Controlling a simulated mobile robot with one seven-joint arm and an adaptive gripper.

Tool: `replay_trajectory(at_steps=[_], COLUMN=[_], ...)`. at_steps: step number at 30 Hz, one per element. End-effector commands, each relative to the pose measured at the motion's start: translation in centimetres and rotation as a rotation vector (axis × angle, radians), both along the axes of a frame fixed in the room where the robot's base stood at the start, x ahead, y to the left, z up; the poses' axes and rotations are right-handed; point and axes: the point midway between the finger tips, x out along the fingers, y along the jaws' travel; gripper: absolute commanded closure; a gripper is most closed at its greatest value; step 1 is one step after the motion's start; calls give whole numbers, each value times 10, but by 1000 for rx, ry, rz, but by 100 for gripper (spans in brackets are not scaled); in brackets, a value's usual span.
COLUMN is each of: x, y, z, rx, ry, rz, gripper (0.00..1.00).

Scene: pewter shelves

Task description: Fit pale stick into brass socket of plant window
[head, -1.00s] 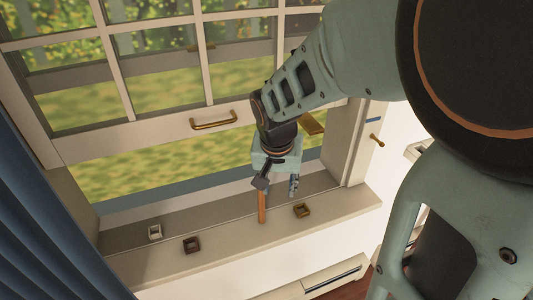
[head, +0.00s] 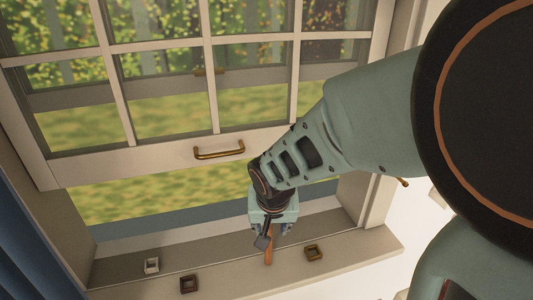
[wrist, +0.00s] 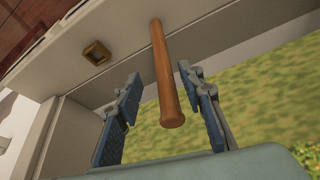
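A wooden stick, orange-brown rather than pale, stands on the window sill below my gripper in the head view (head: 268,255). In the wrist view the stick (wrist: 167,85) runs between my two fingers, its near end towards the camera. My gripper (wrist: 160,74) is open, with a gap on each side of the stick. In the head view my gripper (head: 271,228) covers the stick's upper part. The brass socket (head: 313,253), a small square frame, sits on the sill right of the stick; it also shows in the wrist view (wrist: 97,52). I cannot tell what holds the stick's foot.
A white socket (head: 152,265) and a dark brown socket (head: 189,284) sit on the sill (head: 228,270) to the left. The raised window sash with a brass handle (head: 219,152) is behind. A blue curtain (head: 28,255) hangs at the left edge.

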Motion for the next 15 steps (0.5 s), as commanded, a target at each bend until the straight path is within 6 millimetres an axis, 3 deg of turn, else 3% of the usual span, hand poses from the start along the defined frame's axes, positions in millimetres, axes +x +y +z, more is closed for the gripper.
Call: replay_trajectory(at_steps=[15], x=[23], y=[6], z=[-54], rx=[-2], ry=[2], rz=[-2], gripper=[64])
